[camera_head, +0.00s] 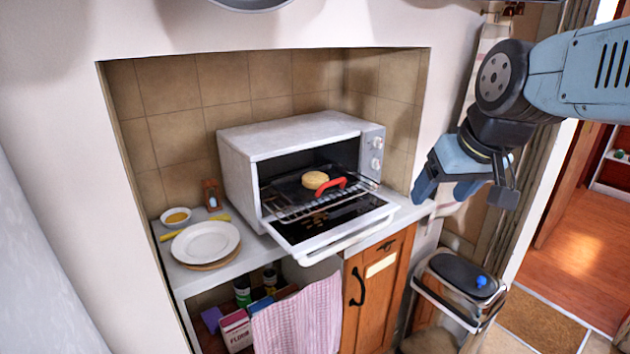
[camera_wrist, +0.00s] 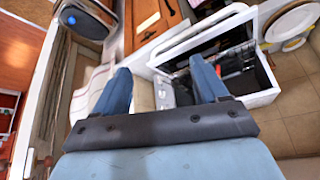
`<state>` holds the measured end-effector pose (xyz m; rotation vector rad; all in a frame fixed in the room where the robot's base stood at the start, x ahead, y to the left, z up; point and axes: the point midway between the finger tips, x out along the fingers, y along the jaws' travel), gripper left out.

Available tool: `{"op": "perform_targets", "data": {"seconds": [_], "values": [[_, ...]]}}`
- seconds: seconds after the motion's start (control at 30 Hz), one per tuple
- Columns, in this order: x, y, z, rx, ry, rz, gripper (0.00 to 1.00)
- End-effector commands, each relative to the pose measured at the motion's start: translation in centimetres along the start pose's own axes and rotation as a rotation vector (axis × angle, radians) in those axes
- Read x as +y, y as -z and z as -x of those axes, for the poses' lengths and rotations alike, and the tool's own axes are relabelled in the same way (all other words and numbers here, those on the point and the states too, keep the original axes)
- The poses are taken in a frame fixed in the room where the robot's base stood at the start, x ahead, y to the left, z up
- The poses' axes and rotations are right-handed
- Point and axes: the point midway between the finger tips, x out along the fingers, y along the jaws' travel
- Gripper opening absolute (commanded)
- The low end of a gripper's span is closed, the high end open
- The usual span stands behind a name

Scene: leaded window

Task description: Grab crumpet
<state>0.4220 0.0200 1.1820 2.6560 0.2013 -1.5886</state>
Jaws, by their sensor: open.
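A round golden-brown crumpet (camera_head: 315,180) sits on a dark pan inside the white toaster oven (camera_head: 300,135). A red handle (camera_head: 331,187) lies beside and partly in front of the crumpet. The oven door (camera_head: 335,222) is folded down open and the wire rack (camera_head: 290,209) shows at the opening. My gripper (camera_head: 446,190) is open and empty, in the air to the right of the oven, apart from the crumpet. In the wrist view, its two blue fingers are spread, with the oven (camera_wrist: 265,95) behind the right finger. I cannot make out the crumpet there.
White plates (camera_head: 205,243) and a small bowl (camera_head: 176,217) stand left of the oven on the counter. A pink cloth (camera_head: 300,315) hangs below. A lidded bin (camera_head: 462,278) stands at the lower right. Alcove walls enclose the oven.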

Motion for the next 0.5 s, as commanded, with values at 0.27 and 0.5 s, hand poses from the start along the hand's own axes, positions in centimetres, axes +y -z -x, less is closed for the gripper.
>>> {"op": "perform_targets", "data": {"seconds": [0.27, 0.5], "values": [[-3.6, 8.2, -3.9, 0.038, 0.191, 0.224, 1.00], [-6.5, 15.0, -8.3, 0.110, 0.300, 0.392, 1.00]]}}
